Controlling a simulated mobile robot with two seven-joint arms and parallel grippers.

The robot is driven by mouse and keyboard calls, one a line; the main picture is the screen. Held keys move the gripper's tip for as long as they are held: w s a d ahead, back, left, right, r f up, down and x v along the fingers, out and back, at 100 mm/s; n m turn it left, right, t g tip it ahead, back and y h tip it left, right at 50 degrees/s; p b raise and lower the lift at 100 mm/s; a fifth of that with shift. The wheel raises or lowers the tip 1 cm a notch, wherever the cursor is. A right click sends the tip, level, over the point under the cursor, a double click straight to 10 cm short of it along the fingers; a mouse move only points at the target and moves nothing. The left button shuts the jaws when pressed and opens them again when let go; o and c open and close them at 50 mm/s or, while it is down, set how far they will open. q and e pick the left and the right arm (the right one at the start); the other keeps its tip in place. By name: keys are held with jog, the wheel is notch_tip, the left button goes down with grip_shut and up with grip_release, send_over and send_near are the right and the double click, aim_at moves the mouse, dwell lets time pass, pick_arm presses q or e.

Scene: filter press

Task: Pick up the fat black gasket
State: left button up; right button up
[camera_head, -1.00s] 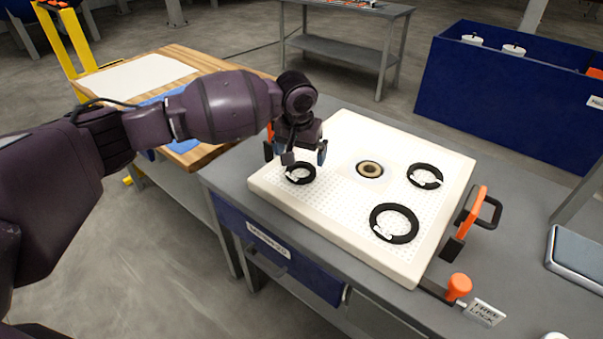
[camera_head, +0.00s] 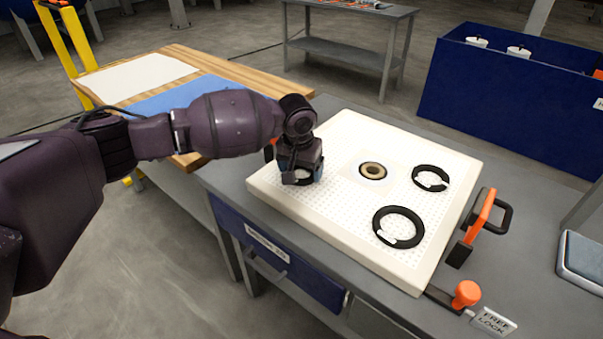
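Three black ring gaskets lie on the white perforated plate of the press. One is at the plate's left side, mostly hidden beneath my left gripper (camera_head: 297,174). A larger ring (camera_head: 398,227) lies at the front right and another ring (camera_head: 430,178) at the back right, both uncovered, each with a small white tag. Which ring is the fattest is hard to judge. My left gripper points down, low over the left ring. Its fingertips are largely hidden, so whether they touch or grip the ring does not show. My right gripper is out of view.
The white plate (camera_head: 345,215) has a brown-rimmed centre hole (camera_head: 372,171). An orange and black handle (camera_head: 479,216) stands at its right and an orange knob (camera_head: 466,293) at its front corner. A wooden table (camera_head: 190,62) is at left, a blue bin (camera_head: 510,100) at back right.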

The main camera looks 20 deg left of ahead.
pick_arm(q)
jog(key=c, duration=0.5)
jog(key=shift+o, duration=0.2)
notch_tip(320, 180, up, 20)
jog(key=p, duration=0.4)
